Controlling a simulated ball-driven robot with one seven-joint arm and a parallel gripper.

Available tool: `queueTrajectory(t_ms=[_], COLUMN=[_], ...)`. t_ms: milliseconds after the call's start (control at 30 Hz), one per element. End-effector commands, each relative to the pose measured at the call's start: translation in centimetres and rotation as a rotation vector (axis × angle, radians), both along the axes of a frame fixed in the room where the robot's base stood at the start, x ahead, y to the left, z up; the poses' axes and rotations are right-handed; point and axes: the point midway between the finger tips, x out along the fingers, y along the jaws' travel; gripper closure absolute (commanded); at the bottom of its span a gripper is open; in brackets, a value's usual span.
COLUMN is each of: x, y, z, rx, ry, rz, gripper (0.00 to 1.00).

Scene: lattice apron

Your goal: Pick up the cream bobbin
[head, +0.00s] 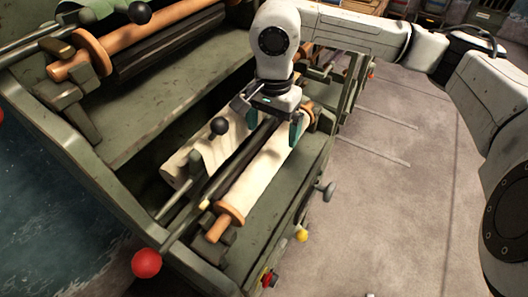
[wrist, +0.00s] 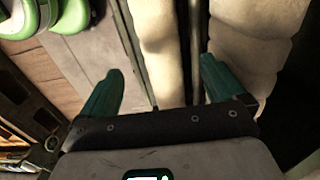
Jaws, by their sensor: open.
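The cream bobbin (head: 258,175) is a long pale roll with orange-brown wooden ends, lying along the green machine's lower shelf in the head view. My gripper (head: 268,124) is above its far part, fingers pointing down and apart, with nothing held. In the wrist view the bobbin (wrist: 158,45) appears as a pale roll between the teal fingertips of my gripper (wrist: 163,72), with a dark bar beside it. How far the fingertips are above the bobbin is unclear, and its far end is partly hidden by my gripper.
A wider cream cloth roll (head: 188,160) lies just left of the bobbin, beyond the dark bar (head: 240,158). The red ball knob (head: 146,263) is at the near corner. Open floor (head: 385,190) lies to the right.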

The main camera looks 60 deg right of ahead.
Motion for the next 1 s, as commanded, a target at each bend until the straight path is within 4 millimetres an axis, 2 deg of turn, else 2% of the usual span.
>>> queueTrajectory(t_ms=[133, 433, 700, 1000], x=[0.0, 0.0, 0.0, 0.0], y=[0.1, 0.1, 0.1, 0.1], z=[-2.2, -4.7, -8.4, -9.1], rx=[0.006, 0.005, 0.005, 0.002], ry=[0.000, -0.001, -0.001, -0.002], rz=[0.000, -0.001, -0.001, 0.001], gripper=[0.04, 0.04, 0.04, 0.04])
